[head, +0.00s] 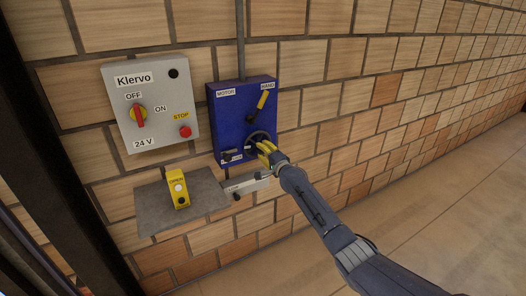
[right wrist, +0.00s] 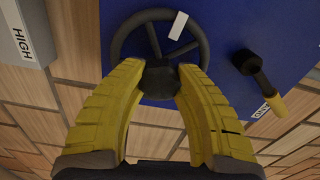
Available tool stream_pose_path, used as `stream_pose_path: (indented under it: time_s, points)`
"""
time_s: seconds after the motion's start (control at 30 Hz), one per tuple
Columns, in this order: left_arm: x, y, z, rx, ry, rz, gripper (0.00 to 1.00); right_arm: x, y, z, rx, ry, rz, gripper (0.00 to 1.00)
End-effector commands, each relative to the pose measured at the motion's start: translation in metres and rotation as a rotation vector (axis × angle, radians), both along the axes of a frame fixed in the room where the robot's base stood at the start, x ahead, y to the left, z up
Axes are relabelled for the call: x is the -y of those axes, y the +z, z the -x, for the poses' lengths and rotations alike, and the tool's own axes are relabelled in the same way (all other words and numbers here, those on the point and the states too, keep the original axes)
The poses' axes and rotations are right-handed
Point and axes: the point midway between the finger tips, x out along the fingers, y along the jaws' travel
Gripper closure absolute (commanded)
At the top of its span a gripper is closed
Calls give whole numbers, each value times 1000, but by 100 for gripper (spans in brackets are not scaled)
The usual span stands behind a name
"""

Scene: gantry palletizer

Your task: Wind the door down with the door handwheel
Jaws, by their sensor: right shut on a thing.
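The door handwheel (head: 250,138) is a dark spoked wheel on the lower right of the blue wall box (head: 228,108). In the right wrist view the handwheel (right wrist: 117,45) fills the top middle, with a white mark on its upper right. My right gripper (head: 265,148) reaches it from the lower right. In the right wrist view the yellow fingers of my right gripper (right wrist: 161,76) are closed on the dark hub at the wheel's centre. The fingers hide part of the wheel in the head view. My left gripper is not in view. No door can be made out.
A yellow-ended lever (head: 262,100) sits above the handwheel, by the HAND label. A grey Klervo box (head: 150,104) with a red switch hangs to the left. A yellow pendant (head: 178,189) rests on a grey plate (head: 153,207). A small grey labelled box (head: 246,186) is below the handwheel.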

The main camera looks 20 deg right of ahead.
Motion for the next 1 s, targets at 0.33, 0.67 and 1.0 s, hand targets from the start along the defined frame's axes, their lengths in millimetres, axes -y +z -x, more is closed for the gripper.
stream_pose_path:
  time_s: [0.33,0.67,1.0]
  points:
    - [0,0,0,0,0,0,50,1,0,0,70,0,323,99]
    - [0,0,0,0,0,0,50,1,1,0,137,-1,628,99]
    - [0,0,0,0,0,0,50,0,1,0,204,-1,944,99]
